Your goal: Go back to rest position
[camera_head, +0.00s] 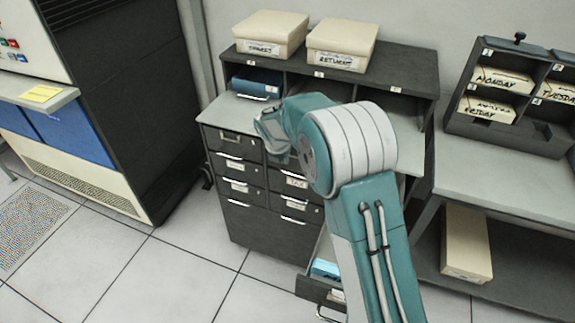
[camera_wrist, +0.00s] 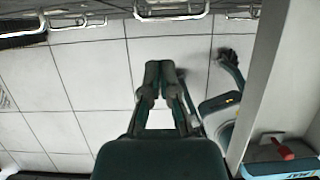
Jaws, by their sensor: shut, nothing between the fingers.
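My gripper (camera_wrist: 158,72) is in the middle of the wrist view, its two dark fingers together with nothing between them. Tiled floor shows behind it. In the head view my teal and white arm reaches over the dark drawer cabinet (camera_head: 250,222), and its grey wrist end is near the upper drawers. The fingers cannot be made out there. A lower drawer (camera_head: 309,286) of the cabinet is pulled open, with a light blue item (camera_head: 326,268) inside, partly behind my arm. In the wrist view a blue item (camera_wrist: 275,168) and something red (camera_wrist: 283,147) lie at the right edge.
Metal drawer handles (camera_wrist: 170,12) run along the top of the wrist view. Two cream boxes (camera_head: 270,30) (camera_head: 342,42) stand on the cabinet. A day-labelled rack (camera_head: 473,128) is on the right table (camera_head: 480,170). A tall dark machine (camera_head: 120,90) stands left. Floor (camera_head: 160,275) is clear in front.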

